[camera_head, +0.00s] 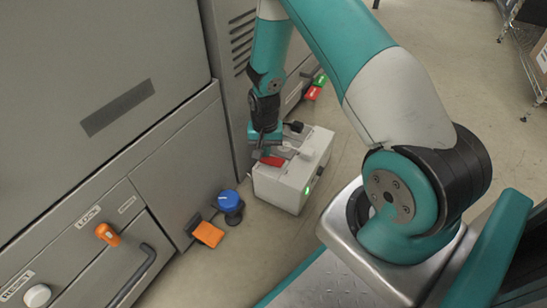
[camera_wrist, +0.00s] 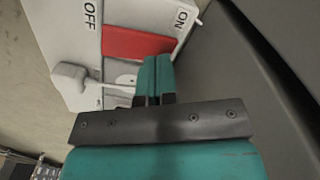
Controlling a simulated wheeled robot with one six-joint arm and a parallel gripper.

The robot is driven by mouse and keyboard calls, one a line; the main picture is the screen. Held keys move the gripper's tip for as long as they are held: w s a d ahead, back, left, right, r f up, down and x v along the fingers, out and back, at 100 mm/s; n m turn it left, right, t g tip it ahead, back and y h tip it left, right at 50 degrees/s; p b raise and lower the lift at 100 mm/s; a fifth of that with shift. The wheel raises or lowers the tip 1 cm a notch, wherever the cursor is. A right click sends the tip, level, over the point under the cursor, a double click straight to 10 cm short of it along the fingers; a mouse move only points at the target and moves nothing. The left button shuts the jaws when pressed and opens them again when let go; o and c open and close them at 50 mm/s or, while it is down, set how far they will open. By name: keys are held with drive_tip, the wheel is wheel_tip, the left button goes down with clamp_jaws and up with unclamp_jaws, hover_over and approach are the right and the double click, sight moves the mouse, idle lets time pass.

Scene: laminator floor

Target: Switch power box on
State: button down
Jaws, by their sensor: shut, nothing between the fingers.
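The power box (camera_head: 287,183) is a light grey box on the floor beside the grey machine. A small green light (camera_head: 307,190) glows on its side. My gripper (camera_head: 266,157) is over the top of the box by its red switch (camera_head: 273,161). In the wrist view, the red switch (camera_wrist: 138,43) lies between the printed words OFF and ON. My gripper (camera_wrist: 154,62) is shut and empty, its teal fingertips at the switch's edge near the ON end; I cannot tell if they touch it. A grey plug-like piece (camera_wrist: 82,77) stands on the box beside the switch.
The grey machine (camera_head: 100,100) fills the left, with an orange LOCK knob (camera_head: 108,234) and a dark handle (camera_head: 132,275). A blue knob (camera_head: 229,201) and an orange pedal-like piece (camera_head: 208,234) sit near the box. Open floor lies right, with a shelf (camera_head: 530,45) beyond.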

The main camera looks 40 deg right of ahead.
drive_tip(key=shift+r+p, duration=2.5)
drive_tip(key=shift+r, duration=0.35)
drive_tip(key=shift+f, duration=0.1)
drive_tip(key=s+a+r+n+y+p, duration=0.15)
drive_tip(key=a+r, duration=0.25)
drive_tip(key=r, duration=0.5)
drive_tip(key=s+a+r+n+p, duration=0.1)
drive_tip(key=a+r+n+p, duration=0.2)
drive_tip(key=a+r, duration=0.35)
drive_tip(key=s+a+r+n+y+p, duration=0.1)
drive_tip(key=a+r+n+p, duration=0.15)
drive_tip(key=r, duration=0.75)
drive_tip(key=s+a+r+n+y+p, duration=0.1)
drive_tip(key=s+a+r+n+p, duration=0.3)
drive_tip(key=s+r, duration=0.55)
drive_tip(key=s+a+r+n+y+p, duration=0.15)
drive_tip(key=s+a+r+n, duration=0.35)
drive_tip(key=s+r, duration=0.5)
wheel_tip(320, 180, up, 39)
drive_tip(key=m+p, duration=0.1)
drive_tip(key=p, duration=3.6)
drive_tip(key=shift+w+a+h+p, duration=0.25)
drive_tip(key=shift+w+h+p, duration=0.15)
